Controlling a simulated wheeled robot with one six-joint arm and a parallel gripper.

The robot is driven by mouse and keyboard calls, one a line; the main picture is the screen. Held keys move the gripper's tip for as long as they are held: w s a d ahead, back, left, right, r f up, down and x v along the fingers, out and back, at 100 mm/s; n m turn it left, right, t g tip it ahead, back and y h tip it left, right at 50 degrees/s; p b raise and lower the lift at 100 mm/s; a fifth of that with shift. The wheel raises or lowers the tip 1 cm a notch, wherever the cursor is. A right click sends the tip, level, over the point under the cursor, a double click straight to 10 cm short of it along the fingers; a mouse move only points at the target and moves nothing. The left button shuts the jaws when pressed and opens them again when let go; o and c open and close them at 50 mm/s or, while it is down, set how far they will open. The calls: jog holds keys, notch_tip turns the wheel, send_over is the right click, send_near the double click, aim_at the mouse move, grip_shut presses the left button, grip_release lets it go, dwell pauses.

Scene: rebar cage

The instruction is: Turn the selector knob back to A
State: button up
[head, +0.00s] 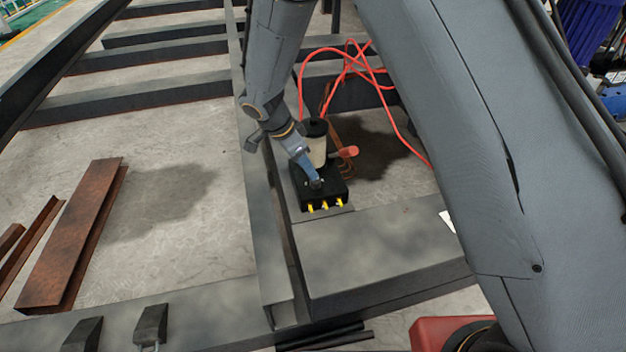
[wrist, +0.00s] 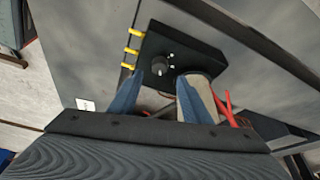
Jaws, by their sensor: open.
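The selector knob (wrist: 160,67) is a small dark round dial on top of a black box (wrist: 188,47). Small white marks sit beside the knob, too small to read, and I cannot tell which one it points to. My gripper (wrist: 162,80) is open, its two blue fingers on either side of the knob's near side in the wrist view. I cannot tell whether they touch it. In the head view the black box (head: 308,198) rests on a grey beam and my gripper (head: 314,183) reaches its top. The knob is hidden there.
A beige cylinder with a black top (head: 317,150) and a red-handled item (head: 346,152) stand close behind the box. Yellow connectors (head: 325,205) line its front edge. Red cables (head: 375,85) loop behind. Steel beams (head: 385,250) surround it; rusty angle pieces (head: 75,235) lie at left.

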aim_at(315, 183)
jog(key=b+x, duration=0.1)
jog(key=x, duration=0.5)
jog(key=shift+w+d+f+b, duration=0.1)
jog(key=shift+d+f+b, duration=0.1)
jog(key=shift+f+b, duration=0.15)
jog(key=c, duration=1)
